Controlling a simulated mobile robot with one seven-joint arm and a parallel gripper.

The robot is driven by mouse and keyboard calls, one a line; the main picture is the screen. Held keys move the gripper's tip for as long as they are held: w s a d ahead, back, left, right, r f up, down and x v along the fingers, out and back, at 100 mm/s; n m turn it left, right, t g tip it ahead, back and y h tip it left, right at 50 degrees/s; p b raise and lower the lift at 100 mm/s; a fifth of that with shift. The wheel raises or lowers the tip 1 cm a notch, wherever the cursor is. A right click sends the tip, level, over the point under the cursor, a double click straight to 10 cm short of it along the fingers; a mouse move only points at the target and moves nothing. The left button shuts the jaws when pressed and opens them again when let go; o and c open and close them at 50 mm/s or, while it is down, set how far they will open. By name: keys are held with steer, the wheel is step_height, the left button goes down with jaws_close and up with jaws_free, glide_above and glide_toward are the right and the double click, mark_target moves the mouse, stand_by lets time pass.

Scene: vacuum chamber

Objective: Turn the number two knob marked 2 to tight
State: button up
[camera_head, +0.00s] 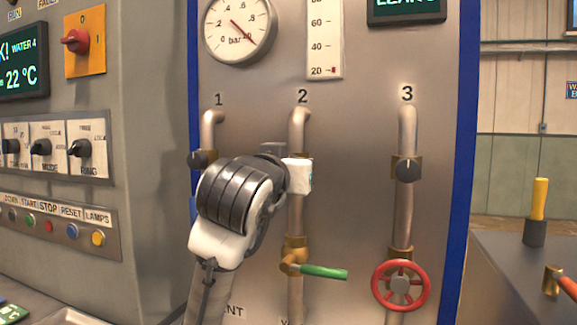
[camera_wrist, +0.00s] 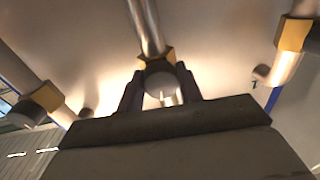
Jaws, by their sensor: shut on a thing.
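The number 2 pipe (camera_head: 299,130) runs down the panel under the printed 2 (camera_head: 302,96). My arm and gripper cover its knob in the head view. In the wrist view the round grey knob 2 (camera_wrist: 156,80) sits on a brass fitting (camera_wrist: 154,62), with a pale mark on its face. My gripper (camera_wrist: 162,88) has one dark finger on each side of this knob and is shut on it. The fingertips reach close to the brass fitting. The tight mark is not readable in either view.
Knob 1 (camera_head: 201,160) is left of my arm and knob 3 (camera_head: 407,169) is to the right. Below are a green lever (camera_head: 322,271) and a red handwheel (camera_head: 401,285). A gauge (camera_head: 239,28) is above. A control cabinet (camera_head: 160,130) stands at the left.

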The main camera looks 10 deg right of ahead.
steer(key=o, duration=1)
steer(key=shift+c, duration=0.2)
steer(key=b+v, duration=0.2)
steer(key=v, duration=1.1)
steer(key=shift+s+a+b, duration=0.3)
steer(key=shift+b, duration=0.05)
